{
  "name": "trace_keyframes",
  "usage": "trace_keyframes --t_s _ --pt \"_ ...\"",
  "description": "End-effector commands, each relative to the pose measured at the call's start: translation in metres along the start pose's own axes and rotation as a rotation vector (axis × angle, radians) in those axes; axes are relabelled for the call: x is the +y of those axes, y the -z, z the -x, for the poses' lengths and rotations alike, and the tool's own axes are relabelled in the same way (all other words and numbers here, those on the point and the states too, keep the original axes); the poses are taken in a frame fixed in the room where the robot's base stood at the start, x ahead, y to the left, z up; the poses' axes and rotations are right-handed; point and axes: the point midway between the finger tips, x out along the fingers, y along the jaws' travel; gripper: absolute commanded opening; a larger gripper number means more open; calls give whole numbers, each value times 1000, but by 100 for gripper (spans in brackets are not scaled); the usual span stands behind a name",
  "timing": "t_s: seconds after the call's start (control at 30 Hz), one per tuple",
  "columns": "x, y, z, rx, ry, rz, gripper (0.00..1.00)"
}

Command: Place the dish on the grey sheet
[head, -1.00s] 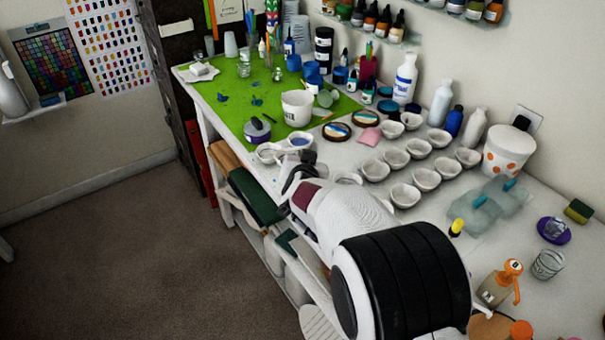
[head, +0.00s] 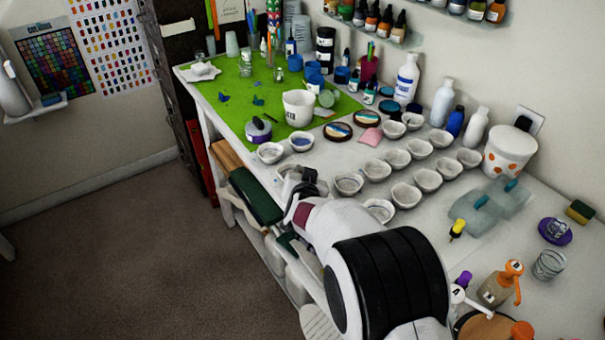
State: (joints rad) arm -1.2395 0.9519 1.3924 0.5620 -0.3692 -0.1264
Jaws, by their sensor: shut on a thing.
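My gripper (head: 302,174) is over the front edge of the white table, seen from behind with its fingers partly hidden. The grey sheet (head: 505,195), bluish and irregular, lies flat at the right of the table, well away from the gripper.
Several white dishes (head: 428,180) stand in rows between my gripper and the sheet. A yellow-capped item (head: 457,229), a spotted white pot (head: 509,150) and a pump bottle (head: 500,285) stand around the sheet. A green mat (head: 232,100) with cups lies at the far left.

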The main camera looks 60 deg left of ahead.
Motion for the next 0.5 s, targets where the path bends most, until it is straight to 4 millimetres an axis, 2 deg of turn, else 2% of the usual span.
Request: trace_keyframes --t_s 0.5 --pt "2 -4 -3 2 0 -1 0"
